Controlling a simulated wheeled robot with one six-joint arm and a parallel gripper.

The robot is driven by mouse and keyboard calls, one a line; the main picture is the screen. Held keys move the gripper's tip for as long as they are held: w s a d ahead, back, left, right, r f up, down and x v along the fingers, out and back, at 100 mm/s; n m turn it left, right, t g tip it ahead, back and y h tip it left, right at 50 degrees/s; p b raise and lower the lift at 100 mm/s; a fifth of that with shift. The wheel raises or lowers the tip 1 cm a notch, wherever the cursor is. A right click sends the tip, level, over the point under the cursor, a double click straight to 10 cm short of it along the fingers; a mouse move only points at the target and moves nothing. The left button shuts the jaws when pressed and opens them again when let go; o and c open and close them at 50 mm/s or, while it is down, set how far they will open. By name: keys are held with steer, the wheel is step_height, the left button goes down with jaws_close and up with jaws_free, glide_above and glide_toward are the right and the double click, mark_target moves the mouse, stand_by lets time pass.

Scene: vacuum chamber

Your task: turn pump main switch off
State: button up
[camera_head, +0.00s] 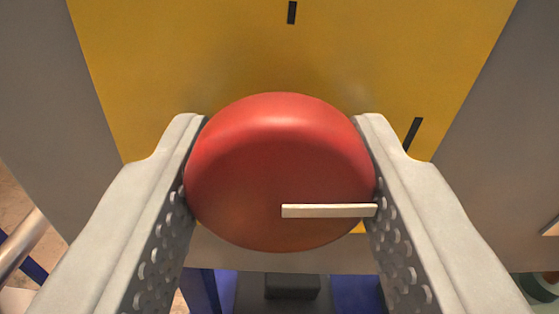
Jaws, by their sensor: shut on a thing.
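The pump main switch is a round red knob (275,150) in the middle of the view. A white pointer bar on its face (325,210) lies level and points to the right. The knob sits in front of a yellow plate (180,60) with a black mark (292,12) at the top and a slanted black mark (414,133) at the upper right of the knob. My gripper (281,165) is shut on the knob, with one pale finger on its left side and one on its right. The knob hides the plate behind it.
The yellow plate is on a grey panel (490,130) that spreads to both sides. Below the panel are blue parts (355,294) and a dark block (292,287). A metal tube (18,245) shows at the lower left, and a dark green round part (540,287) at the lower right.

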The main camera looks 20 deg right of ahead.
steer(key=n, duration=0.8)
steer(key=shift+n, duration=0.4)
steer(key=n, duration=0.4)
steer(key=shift+d+r, duration=0.1)
steer(key=shift+n, duration=2)
steer(key=o, duration=0.9)
steer(key=v, duration=1.7)
steer(key=shift+s, duration=0.25)
